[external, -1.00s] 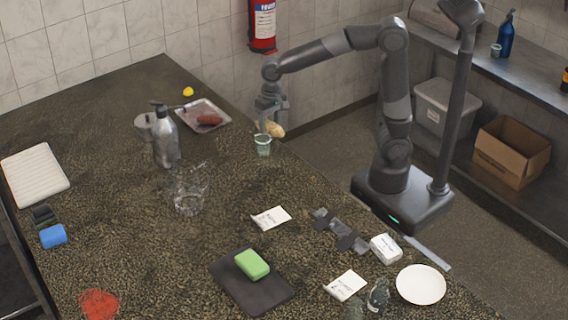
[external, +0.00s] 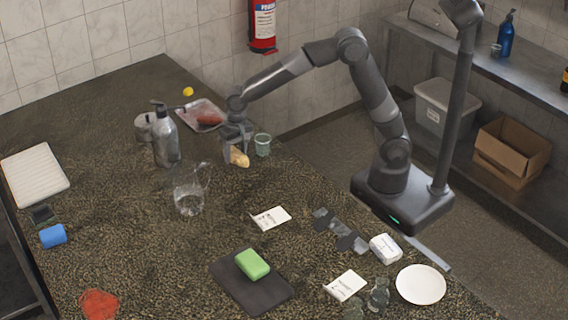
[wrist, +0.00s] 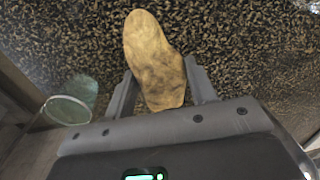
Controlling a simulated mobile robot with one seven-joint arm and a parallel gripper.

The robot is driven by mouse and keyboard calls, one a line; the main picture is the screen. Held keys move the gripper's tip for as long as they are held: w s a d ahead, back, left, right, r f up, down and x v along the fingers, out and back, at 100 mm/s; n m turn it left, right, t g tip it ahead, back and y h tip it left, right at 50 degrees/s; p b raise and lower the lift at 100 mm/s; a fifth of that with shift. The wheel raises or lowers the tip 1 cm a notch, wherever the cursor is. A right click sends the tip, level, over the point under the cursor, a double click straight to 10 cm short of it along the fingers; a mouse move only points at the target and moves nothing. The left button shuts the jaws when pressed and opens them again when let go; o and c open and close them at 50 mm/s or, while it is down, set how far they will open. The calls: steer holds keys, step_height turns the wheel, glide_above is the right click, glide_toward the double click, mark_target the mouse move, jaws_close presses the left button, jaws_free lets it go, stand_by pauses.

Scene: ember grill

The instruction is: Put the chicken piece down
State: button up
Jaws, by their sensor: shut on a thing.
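The chicken piece (external: 239,157) is tan and elongated. In the external view it is at my gripper (external: 236,146), over the dark speckled counter (external: 300,190) and just left of a green-tinted glass. In the wrist view the chicken piece (wrist: 152,60) sits between the two fingers of my gripper (wrist: 160,84), with its longer end sticking out beyond them. My gripper is shut on it. I cannot tell whether the piece touches the counter.
The green-tinted glass (external: 263,144) stands close on the right, near the counter's edge. A tray (external: 203,108) with a reddish sausage-like item lies behind. A metal bottle (external: 165,138) and a clear jug (external: 188,195) stand left.

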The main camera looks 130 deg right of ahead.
mark_target(236, 173)
steer(key=shift+w+a+f, duration=0.3)
steer(key=shift+w+f, duration=0.1)
steer(key=shift+w, duration=0.05)
steer(key=shift+f, duration=1.9)
steer(key=shift+f, duration=0.2)
steer(key=o, duration=1.1)
